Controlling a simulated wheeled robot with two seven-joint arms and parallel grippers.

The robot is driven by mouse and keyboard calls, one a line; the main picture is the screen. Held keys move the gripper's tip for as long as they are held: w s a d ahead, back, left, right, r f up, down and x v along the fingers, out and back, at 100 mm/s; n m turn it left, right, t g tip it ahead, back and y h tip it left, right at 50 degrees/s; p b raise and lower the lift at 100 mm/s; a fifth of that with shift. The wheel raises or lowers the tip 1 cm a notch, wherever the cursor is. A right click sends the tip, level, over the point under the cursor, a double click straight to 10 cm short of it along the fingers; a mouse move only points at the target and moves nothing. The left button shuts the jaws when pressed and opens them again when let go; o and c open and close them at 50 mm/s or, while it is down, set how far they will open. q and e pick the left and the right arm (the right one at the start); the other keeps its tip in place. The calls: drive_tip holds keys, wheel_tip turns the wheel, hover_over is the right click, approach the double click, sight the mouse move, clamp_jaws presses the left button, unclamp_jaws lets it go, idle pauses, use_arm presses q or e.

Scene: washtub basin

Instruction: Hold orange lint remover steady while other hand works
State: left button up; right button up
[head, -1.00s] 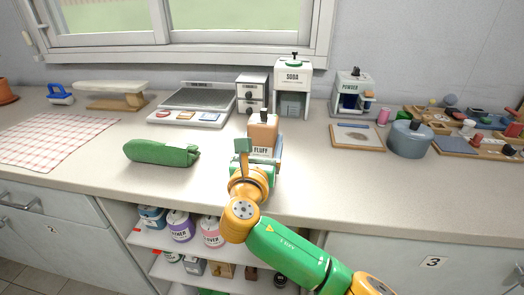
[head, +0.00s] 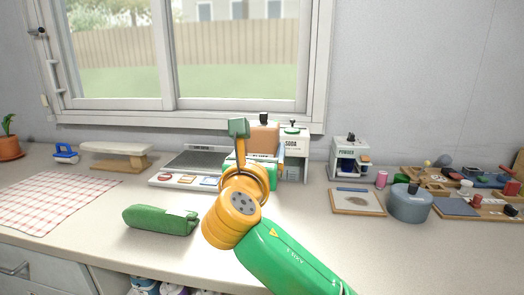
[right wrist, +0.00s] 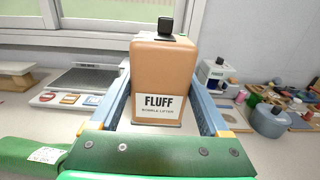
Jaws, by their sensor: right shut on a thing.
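The orange lint remover (right wrist: 160,72) is a boxy tan-orange block with a black knob on top and a white label reading FLUFF. In the right wrist view it stands upright between the two blue fingers of my right gripper (right wrist: 160,110), which is shut on it. In the head view the lint remover (head: 263,138) shows behind my right gripper (head: 256,158), raised in front of the soda box; the gripper hides its lower part. My left gripper is in neither view.
A green case (head: 160,219) lies on the counter at left, by a checked cloth (head: 50,202). A scale-like tray (head: 188,180), soda dispenser (head: 297,150), powder dispenser (head: 350,160), framed pad (head: 357,201), blue-grey pot (head: 410,203) and sorting boards (head: 485,207) stand behind and right.

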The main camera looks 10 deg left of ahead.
wheel_tip(320, 180, down, 17)
drive_tip(key=shift+s+r, duration=0.1)
idle(0.8)
drive_tip(key=shift+f, duration=0.55)
idle(0.4)
idle(0.8)
